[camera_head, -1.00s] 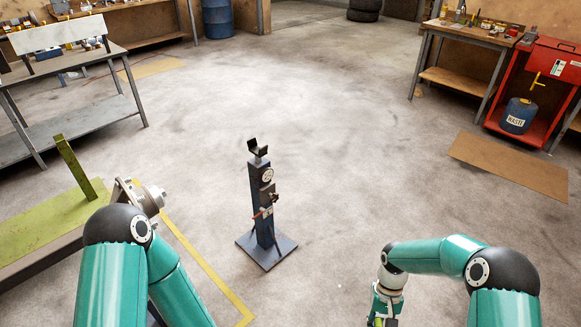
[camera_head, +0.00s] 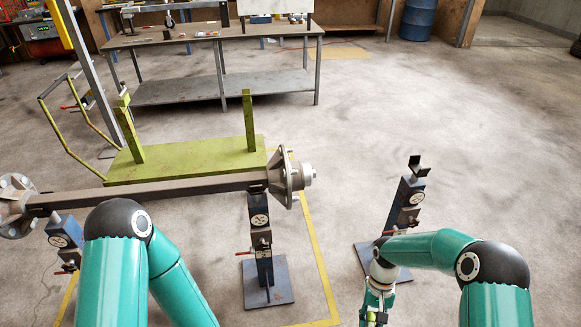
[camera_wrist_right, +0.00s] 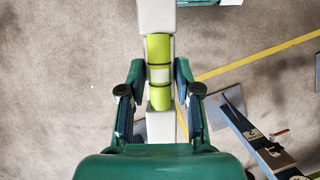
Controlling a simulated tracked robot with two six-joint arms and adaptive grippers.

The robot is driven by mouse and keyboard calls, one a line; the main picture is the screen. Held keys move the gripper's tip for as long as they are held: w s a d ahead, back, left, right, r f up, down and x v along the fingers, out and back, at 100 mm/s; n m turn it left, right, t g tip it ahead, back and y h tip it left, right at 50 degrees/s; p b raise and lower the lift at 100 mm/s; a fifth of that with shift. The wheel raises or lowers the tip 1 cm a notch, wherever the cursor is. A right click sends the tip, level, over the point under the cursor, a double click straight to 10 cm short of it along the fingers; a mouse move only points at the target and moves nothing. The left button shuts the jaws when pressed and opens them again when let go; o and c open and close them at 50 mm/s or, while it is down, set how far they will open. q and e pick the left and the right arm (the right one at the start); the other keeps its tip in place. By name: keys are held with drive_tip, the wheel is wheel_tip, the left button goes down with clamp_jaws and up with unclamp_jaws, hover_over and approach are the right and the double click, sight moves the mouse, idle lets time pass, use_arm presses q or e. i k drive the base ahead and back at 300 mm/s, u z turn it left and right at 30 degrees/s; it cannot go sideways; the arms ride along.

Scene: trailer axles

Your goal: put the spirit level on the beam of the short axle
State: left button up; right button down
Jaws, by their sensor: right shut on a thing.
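An axle with a dark square beam (camera_head: 150,190) lies across two blue stands at the left of the head view, a hub (camera_head: 293,178) at its right end. The beam's top looks bare. My right gripper (camera_wrist_right: 160,76) is shut on the spirit level (camera_wrist_right: 159,90), a pale bar with a yellow-green middle, as seen in the right wrist view. In the head view the right gripper (camera_head: 373,308) is low at the bottom edge, right of and apart from the axle. My left arm comes in from the left; its gripper is out of view.
A blue stand (camera_head: 265,250) holds the beam's right part; another stand (camera_head: 66,235) is at its left. A free stand (camera_head: 408,200) rises beside my right arm. A green frame (camera_head: 185,160) lies behind the beam, before a workbench (camera_head: 215,35). Floor at the right is clear.

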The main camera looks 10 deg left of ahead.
sight(144, 187)
drive_tip(key=z, duration=0.55)
drive_tip(key=i, duration=0.2)
drive_tip(key=u, duration=1.75)
